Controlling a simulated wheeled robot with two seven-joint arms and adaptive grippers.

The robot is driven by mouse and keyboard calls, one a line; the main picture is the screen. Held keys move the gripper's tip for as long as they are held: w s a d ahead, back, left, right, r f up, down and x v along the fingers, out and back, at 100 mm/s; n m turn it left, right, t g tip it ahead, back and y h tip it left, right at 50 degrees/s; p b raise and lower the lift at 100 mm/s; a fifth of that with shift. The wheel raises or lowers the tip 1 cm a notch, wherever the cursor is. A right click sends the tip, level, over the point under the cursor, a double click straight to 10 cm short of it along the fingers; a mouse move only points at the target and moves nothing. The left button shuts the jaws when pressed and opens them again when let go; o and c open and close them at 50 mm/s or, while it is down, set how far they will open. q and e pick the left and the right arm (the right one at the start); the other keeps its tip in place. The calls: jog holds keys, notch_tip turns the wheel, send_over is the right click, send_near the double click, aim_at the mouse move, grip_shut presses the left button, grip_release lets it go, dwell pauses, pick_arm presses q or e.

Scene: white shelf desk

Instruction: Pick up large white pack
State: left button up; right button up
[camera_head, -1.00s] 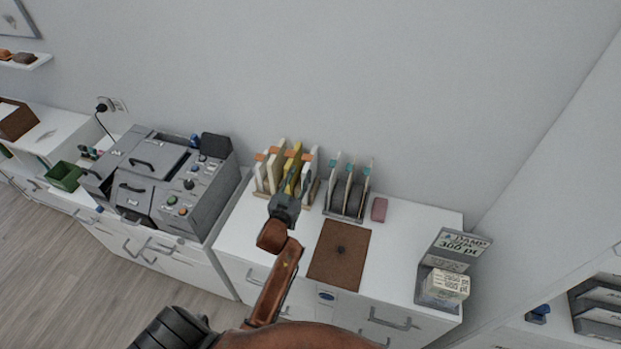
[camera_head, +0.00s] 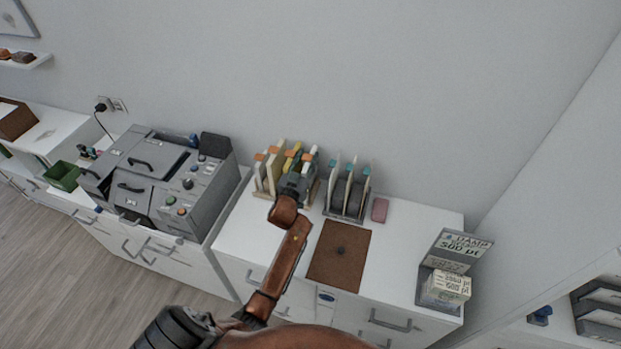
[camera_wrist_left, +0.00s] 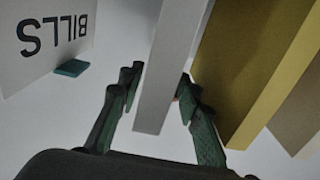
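Upright packs with orange tabs stand in the left rack: cream ones at its left, a yellow pack (camera_head: 290,160) in the middle and a white pack (camera_head: 312,158) at its right. My left gripper (camera_head: 298,172) is at the rack, over the yellow and white packs, and hides parts of them. The yellow pack (camera_wrist_left: 250,60) stands close to the right finger there. My right gripper is not in view.
A second rack (camera_head: 348,190) with teal tabs stands to the right; a panel lettered BILLS (camera_wrist_left: 45,45) shows in the wrist view. A pink block (camera_head: 379,210), a brown mat (camera_head: 339,255), a stamp display (camera_head: 445,285) and a grey machine (camera_head: 170,180) are nearby.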

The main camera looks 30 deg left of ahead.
pick_arm(q)
jog(key=c, duration=0.7)
